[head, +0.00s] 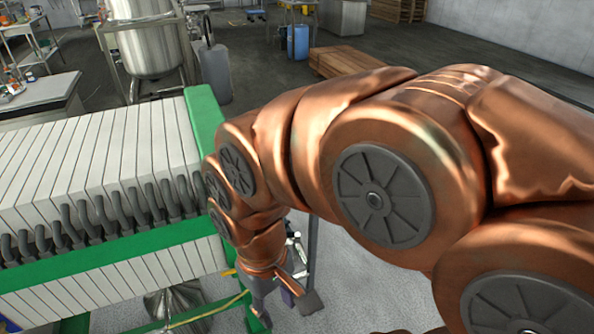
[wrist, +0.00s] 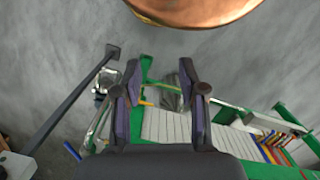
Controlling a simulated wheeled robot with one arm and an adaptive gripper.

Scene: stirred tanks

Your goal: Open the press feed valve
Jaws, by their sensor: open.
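The filter press (head: 110,165), with white plates in a green frame, fills the left of the head view; its plates also show in the wrist view (wrist: 165,127). Silver pipework (wrist: 98,122) lies left of my gripper at the press end. A small yellow-orange piece (wrist: 146,102), possibly a valve handle, shows between my fingers, beyond them; a yellow piece (head: 230,271) also shows in the head view. A small blue piece (wrist: 72,150) is at lower left. I cannot tell which is the feed valve's handle. My gripper (wrist: 160,72) is open and empty, also seen below my arm (head: 272,300).
A dark post (wrist: 75,98) with a flat foot stands left of my gripper. A steel tank (head: 147,40), a grey cylinder (head: 214,70), a blue drum (head: 298,42) and a wooden pallet (head: 345,62) stand behind. My arm hides much of the right side.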

